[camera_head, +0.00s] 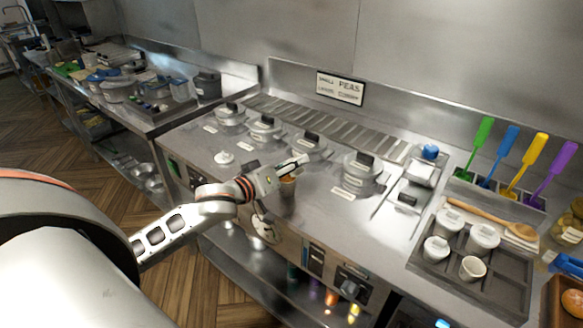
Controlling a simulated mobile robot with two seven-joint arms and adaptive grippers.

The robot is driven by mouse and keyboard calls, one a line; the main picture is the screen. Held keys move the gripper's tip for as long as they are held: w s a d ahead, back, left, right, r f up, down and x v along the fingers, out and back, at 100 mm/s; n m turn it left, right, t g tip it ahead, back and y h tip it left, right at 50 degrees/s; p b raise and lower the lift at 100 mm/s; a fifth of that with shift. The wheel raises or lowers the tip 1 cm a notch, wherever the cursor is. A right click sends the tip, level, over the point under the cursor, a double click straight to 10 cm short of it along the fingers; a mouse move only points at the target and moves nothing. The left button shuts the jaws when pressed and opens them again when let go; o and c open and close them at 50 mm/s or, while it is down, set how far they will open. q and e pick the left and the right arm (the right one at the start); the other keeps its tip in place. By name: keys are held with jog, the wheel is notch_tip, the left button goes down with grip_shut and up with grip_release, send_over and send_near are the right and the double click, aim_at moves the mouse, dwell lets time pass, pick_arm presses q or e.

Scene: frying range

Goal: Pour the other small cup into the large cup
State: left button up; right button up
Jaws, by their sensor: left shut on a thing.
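My left gripper (290,166) is over the steel counter (320,222), shut on a small brownish cup (288,185). The cup is largely hidden by the gripper, and I cannot see its contents. At the right, a dark tray (425,268) holds white cups: one at the back (449,221), one at the left (436,249), one at the right (483,238), and an open one at the front (472,268). I cannot tell which cup is the large one. My right gripper is not in view.
Several lidded pots, such as one right of the gripper (363,172), stand in a row along the counter. A small white lid-like piece (224,158) lies left of the gripper. A wooden spoon (490,215) and coloured spatulas (528,166) are at the right. The front counter strip is mostly clear.

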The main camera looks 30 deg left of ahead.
pick_arm(q)
jog(key=shift+f+m+b, duration=0.4)
jog(key=shift+m+b, duration=0.5)
jog(key=shift+b, duration=0.2)
jog(key=shift+m+b, duration=0.4)
jog(key=shift+r+m+y+p, duration=0.15)
jog(key=shift+m+y+p, duration=0.25)
jog(key=shift+m+p, duration=0.3)
jog(key=shift+m+y+p, duration=0.3)
jog(key=shift+m+p, duration=0.05)
jog(key=shift+m, duration=0.25)
jog(key=shift+r+m+p, duration=0.5)
jog(key=shift+r+p, duration=0.25)
jog(key=shift+p, duration=0.05)
jog(key=shift+a+r+p, duration=0.1)
jog(key=shift+r+p, duration=0.3)
jog(key=shift+p, duration=0.15)
jog(key=shift+r, duration=0.15)
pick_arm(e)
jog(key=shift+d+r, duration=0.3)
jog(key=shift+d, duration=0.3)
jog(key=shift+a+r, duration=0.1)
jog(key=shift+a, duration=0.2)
